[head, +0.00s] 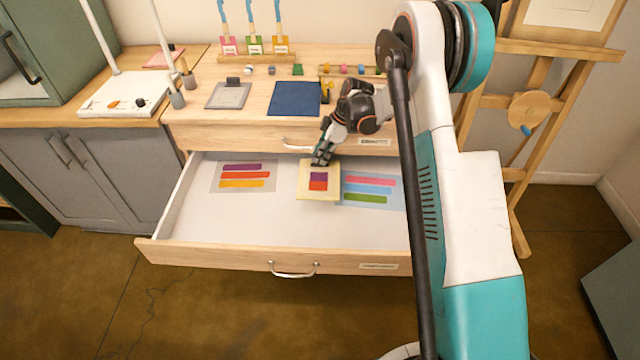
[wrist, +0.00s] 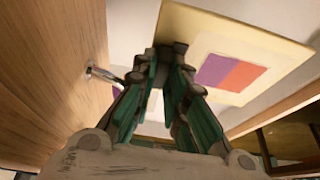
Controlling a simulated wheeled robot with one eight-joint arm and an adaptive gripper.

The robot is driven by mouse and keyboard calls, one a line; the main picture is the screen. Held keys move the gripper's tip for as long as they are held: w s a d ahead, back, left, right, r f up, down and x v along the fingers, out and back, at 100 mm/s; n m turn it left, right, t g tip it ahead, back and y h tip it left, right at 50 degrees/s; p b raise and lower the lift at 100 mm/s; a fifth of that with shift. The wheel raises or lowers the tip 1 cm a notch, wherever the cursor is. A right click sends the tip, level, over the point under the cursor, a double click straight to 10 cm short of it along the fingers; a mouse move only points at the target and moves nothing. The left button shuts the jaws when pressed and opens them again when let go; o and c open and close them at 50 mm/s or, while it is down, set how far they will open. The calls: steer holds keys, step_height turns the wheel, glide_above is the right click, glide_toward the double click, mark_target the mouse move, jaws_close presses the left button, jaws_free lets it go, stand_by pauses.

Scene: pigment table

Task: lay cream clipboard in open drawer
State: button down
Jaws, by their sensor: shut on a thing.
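The cream clipboard (head: 306,188) shows a white card with a purple and a red-orange patch. It is over the open drawer (head: 222,229), near the middle of its back half; I cannot tell whether it touches the drawer floor. My gripper (head: 319,163) is shut on the clipboard's back edge. The wrist view shows my gripper (wrist: 163,62) with its fingertips at the edge of the clipboard (wrist: 265,35). The head view hides part of the drawer's right side behind my arm.
Two colour-striped sheets lie in the drawer, one at left (head: 243,177) and one at right (head: 372,190) beside the clipboard. The drawer's front left floor is bare. A closed drawer handle (head: 297,146) is just behind the gripper. A dark blue cloth (head: 295,98) lies on the tabletop.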

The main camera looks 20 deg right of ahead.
step_height(320, 180, down, 11)
steer(key=b, duration=0.3)
steer(key=shift+f+b, duration=0.15)
steer(key=shift+b, duration=0.15)
steer(key=c, duration=1.6)
jaws_free()
